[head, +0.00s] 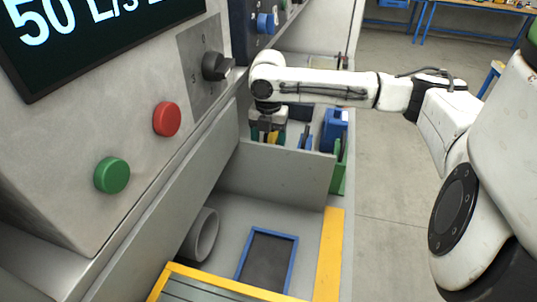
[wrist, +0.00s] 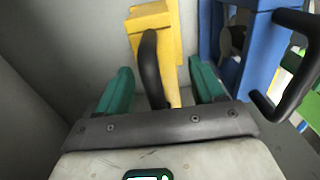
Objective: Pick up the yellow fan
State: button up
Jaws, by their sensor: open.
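The yellow fan (wrist: 155,32) stands in a grey bin, with a black curved handle on its near side. In the wrist view it lies between the two green fingers of my gripper (wrist: 160,88), which is open around the handle with gaps on both sides. In the head view, my gripper (head: 265,134) points down into the far bin, and a bit of the yellow fan (head: 272,137) shows between its fingers. Most of the fan is hidden there by my gripper and the bin's front wall.
A blue device (wrist: 262,48) with a black handle stands close right of the fan; it also shows in the head view (head: 334,128). A grey divider wall (head: 285,172) stands in front. A grey bin wall (wrist: 30,90) is close on the left.

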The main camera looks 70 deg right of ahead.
jog(key=shift+f, duration=0.55)
grip_shut()
jog(key=shift+r, duration=0.1)
